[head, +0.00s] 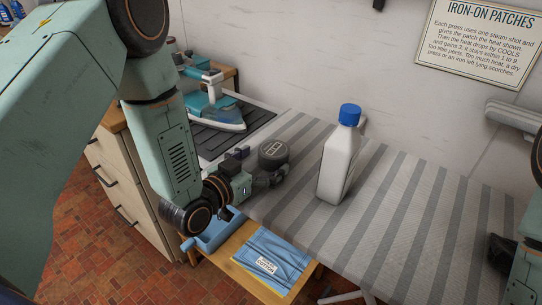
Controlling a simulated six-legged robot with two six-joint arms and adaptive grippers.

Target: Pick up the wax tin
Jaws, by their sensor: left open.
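The wax tin, a dark round tin with a pale mark on its lid (273,152), sits on the grey striped ironing board in the head view. My left gripper (270,177) is open, low over the board at the tin's near side. Its fingers are close to the tin, partly overlapping its lower edge in the picture; I cannot tell whether they touch it. A dark part of my right arm shows at the right edge, too cut off to read its jaws.
A white bottle with a blue cap (340,160) stands right of the tin. A teal iron (215,108) rests on a dark ribbed mat behind. A blue folded cloth (262,258) lies on a lower wooden surface. The striped board (410,215) is clear to the right.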

